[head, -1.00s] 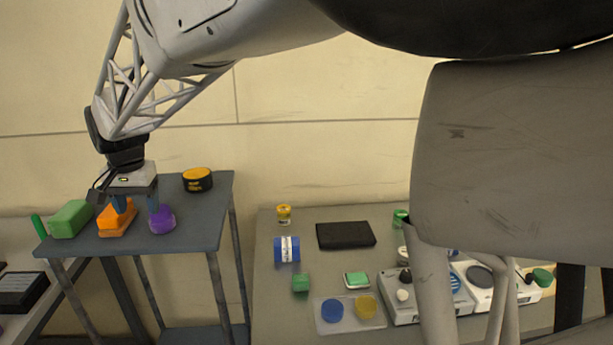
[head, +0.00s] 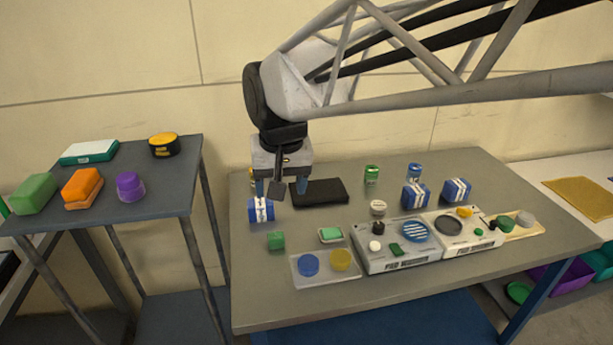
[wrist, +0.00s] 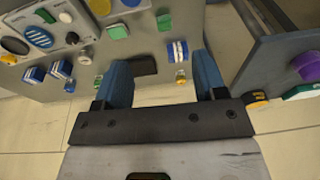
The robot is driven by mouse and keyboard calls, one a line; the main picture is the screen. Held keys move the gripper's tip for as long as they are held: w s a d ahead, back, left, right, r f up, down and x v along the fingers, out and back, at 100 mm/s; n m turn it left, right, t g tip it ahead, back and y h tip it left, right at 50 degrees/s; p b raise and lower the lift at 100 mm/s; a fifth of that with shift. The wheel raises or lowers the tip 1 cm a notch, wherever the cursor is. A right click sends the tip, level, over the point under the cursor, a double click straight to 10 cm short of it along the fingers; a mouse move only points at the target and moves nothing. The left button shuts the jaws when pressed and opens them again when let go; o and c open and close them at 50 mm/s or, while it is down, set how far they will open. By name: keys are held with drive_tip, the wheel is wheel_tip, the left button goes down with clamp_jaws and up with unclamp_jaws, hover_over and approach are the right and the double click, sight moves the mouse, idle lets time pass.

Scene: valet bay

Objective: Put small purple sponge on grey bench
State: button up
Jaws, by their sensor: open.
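A small purple rounded piece (head: 130,186), the only small purple thing I make out, sits on the blue-grey side stand (head: 160,207) at the left; it also shows at the right edge of the wrist view (wrist: 307,66). The wide grey bench (head: 280,317) is in the middle and right. My gripper (head: 281,190) is open and empty, above the back left of this bench, well right of the purple piece. In the wrist view its blue fingers (wrist: 163,70) are apart with nothing between them.
The stand also holds a green block (head: 34,193), an orange block (head: 82,188), a green-white box (head: 89,152) and a yellow-black tin (head: 164,145).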

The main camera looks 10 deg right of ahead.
drive_tip(key=s+d+f, duration=0.3)
drive_tip(key=s+d, duration=0.3)
drive_tip(key=s, duration=0.1)
drive_tip(key=s+d+f, duration=0.3)
drive_tip(key=s+d, duration=0.3)
drive_tip(key=s, duration=0.2)
drive_tip(key=shift+t+h, duration=0.3)
drive_tip(key=shift+f, duration=0.1)
drive_tip(key=o, duration=0.3)
